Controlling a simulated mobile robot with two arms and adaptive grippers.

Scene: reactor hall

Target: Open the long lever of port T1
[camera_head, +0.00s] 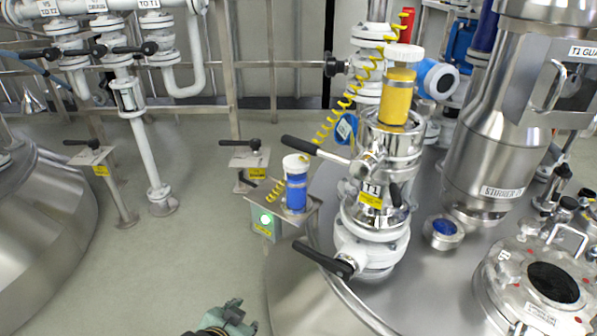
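Port T1 (382,215) is a steel and white fitting on the reactor lid, with a yellow T1 tag (370,195). A long lever (303,146) with a black grip and pale shaft sticks out to the left from its upper part, slightly raised at its outer end. A thick black lever (322,259) points left and up from the lower white valve body. A short black handle (396,195) sits on the right side. My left gripper (228,314) shows only partly at the bottom edge, well below and left of the levers, touching neither. Its finger opening is unclear. My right gripper is out of view.
A blue container (296,186) stands on a small stand left of the port. The stirrer column (491,140) is close on the right. Floor is free at the lower left.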

